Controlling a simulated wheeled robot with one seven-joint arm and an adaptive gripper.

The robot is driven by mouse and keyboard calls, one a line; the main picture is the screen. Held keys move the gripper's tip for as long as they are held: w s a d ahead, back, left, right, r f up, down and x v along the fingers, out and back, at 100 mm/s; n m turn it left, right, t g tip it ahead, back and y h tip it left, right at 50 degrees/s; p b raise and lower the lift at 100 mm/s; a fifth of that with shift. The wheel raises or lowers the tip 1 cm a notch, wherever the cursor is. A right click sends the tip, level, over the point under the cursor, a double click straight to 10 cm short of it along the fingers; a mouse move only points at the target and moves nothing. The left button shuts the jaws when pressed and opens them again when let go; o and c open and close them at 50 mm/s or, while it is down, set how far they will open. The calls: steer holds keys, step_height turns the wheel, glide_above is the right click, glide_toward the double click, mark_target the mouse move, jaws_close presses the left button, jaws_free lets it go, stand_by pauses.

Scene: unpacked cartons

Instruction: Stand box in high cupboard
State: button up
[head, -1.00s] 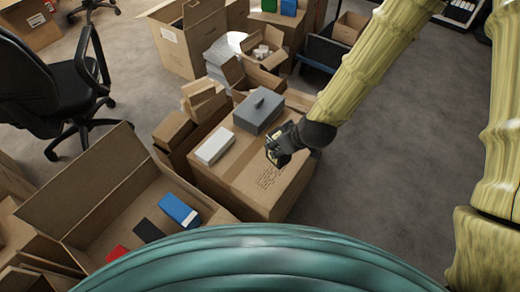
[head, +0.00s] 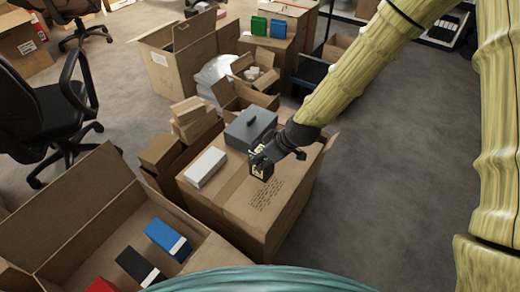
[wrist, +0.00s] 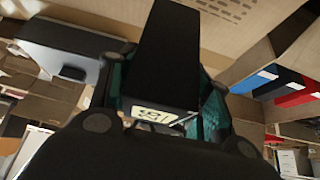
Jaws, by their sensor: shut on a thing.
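A black box with a pale label on its end (wrist: 165,55) is between the fingers of my gripper (wrist: 160,108) in the wrist view, and the gripper is shut on it. In the head view my gripper (head: 262,162) is over the near part of a large closed carton (head: 235,200). There the held box shows only as a small dark shape with a pale patch, hard to tell from the fingers. I cannot make out a high cupboard in either view.
A grey case with a handle (head: 250,128) and a white box (head: 205,167) lie on the carton. An open carton (head: 75,215) at lower left holds blue (head: 165,240), black (head: 135,266) and red (head: 100,286) boxes. An office chair (head: 45,115) stands left. Floor at right (head: 390,190) is clear.

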steer(key=shift+w+a+f+b, duration=0.2)
steer(key=shift+w+f, duration=0.5)
steer(key=shift+w, duration=0.6)
steer(key=shift+w+a+f+b, duration=0.1)
steer(key=shift+w+f+b, duration=0.2)
steer(key=shift+w+f, duration=0.7)
steer(key=shift+w+a+f+b, duration=0.1)
steer(key=shift+w+f+b, duration=0.25)
steer(key=shift+w, duration=1.2)
steer(key=shift+f, duration=0.15)
steer(key=o, duration=1.4)
steer(key=shift+c, duration=0.2)
